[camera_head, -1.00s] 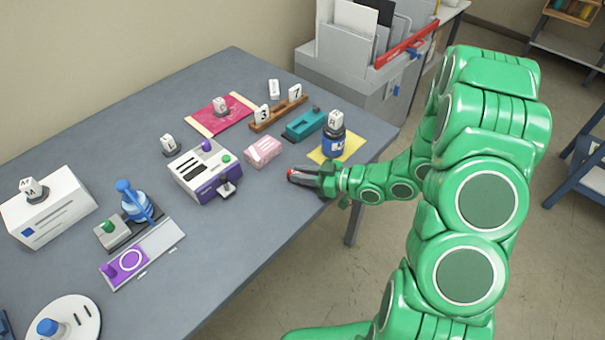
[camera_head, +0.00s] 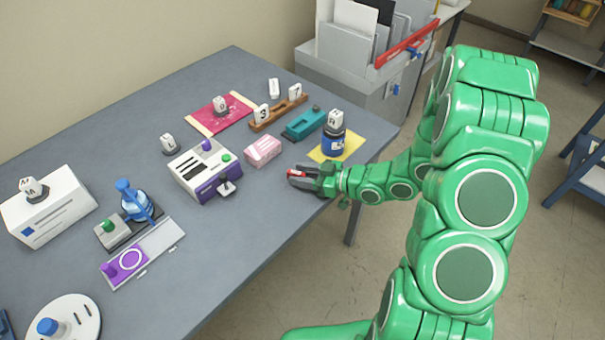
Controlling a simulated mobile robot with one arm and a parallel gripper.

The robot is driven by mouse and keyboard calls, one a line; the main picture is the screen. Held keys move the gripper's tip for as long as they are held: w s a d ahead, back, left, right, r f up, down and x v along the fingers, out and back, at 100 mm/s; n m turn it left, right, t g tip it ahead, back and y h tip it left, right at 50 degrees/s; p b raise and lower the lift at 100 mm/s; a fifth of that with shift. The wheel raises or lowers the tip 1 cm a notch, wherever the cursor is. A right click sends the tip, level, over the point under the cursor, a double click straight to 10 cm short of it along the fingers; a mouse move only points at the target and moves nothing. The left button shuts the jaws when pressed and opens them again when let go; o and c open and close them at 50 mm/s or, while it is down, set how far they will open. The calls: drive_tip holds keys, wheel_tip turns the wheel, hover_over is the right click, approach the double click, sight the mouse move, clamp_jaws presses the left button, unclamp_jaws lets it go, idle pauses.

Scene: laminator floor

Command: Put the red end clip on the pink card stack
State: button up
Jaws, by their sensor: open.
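The red end clip (camera_head: 297,174) is a small red piece near the table's front edge. It lies between the fingers of my gripper (camera_head: 300,180), which are dark and spread open around it. Whether a finger touches the clip is too small to tell. The pink card stack (camera_head: 262,152) is a pale pink block on the table, a short way left of and behind my gripper, apart from it. No red clip shows on the stack.
A purple-and-white machine (camera_head: 207,176) stands left of the pink stack. A teal tool (camera_head: 304,124) and a blue jar (camera_head: 333,143) on a yellow sheet (camera_head: 352,145) stand behind my gripper.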

drive_tip(key=shift+w+v, duration=0.2)
drive_tip(key=shift+v, duration=1.7)
drive_tip(key=shift+w+v, duration=0.15)
drive_tip(key=shift+v, duration=1.7)
drive_tip(key=o, duration=0.7)
drive_tip(key=shift+d+r, duration=0.1)
drive_tip(key=shift+d, duration=0.2)
drive_tip(key=shift+o, duration=0.2)
